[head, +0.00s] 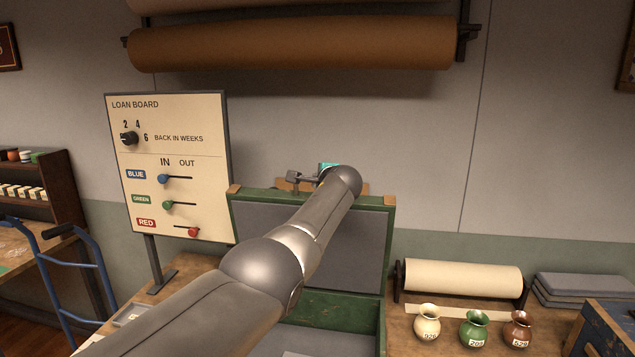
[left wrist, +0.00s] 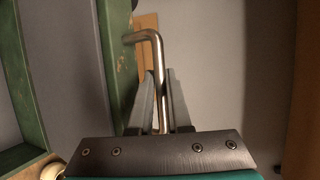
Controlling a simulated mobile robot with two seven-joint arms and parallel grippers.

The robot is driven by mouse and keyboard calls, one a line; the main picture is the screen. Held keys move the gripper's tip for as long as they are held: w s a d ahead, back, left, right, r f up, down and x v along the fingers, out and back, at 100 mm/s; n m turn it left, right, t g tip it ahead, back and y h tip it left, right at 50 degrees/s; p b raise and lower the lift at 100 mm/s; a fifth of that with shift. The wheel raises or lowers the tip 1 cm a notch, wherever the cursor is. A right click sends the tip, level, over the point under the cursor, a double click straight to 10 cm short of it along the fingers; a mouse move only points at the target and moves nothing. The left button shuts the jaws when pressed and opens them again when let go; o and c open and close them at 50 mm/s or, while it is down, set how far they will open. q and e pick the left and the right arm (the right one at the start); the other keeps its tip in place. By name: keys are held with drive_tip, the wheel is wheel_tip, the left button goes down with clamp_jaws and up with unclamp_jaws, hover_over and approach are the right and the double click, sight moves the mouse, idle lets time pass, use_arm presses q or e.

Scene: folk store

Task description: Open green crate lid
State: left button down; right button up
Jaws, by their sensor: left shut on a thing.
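The green crate (head: 359,309) stands on the bench with its lid (head: 377,245) raised to about upright, its grey-lined inner face towards me. My left arm reaches across the crate, and my left gripper (head: 311,180) is at the lid's top edge, partly hidden behind my wrist. In the left wrist view, my left gripper (left wrist: 160,82) is shut on a bent metal handle (left wrist: 148,36) beside the lid's green frame (left wrist: 112,60). My arm hides part of the lid and the crate's left side. My right gripper is not in view.
A loan board (head: 168,185) stands close left of the lid. A paper roll (head: 463,279) and cream (head: 427,320), green (head: 473,327) and brown (head: 518,328) vases are right of the crate. Large brown rolls (head: 290,43) hang on the wall above.

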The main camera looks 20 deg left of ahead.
use_arm(q)
drive_tip(key=shift+r, duration=0.1)
drive_tip(key=c, duration=0.9)
unclamp_jaws()
drive_tip(key=shift+o, duration=0.2)
drive_tip(key=shift+s+d, duration=0.1)
drive_tip(key=shift+s+d+r+p, duration=0.15)
drive_tip(key=shift+s+d+p, duration=0.2)
drive_tip(key=shift+p, duration=0.05)
drive_tip(key=v, duration=1.4)
drive_tip(key=shift+b, duration=0.3)
drive_tip(key=shift+a, duration=0.1)
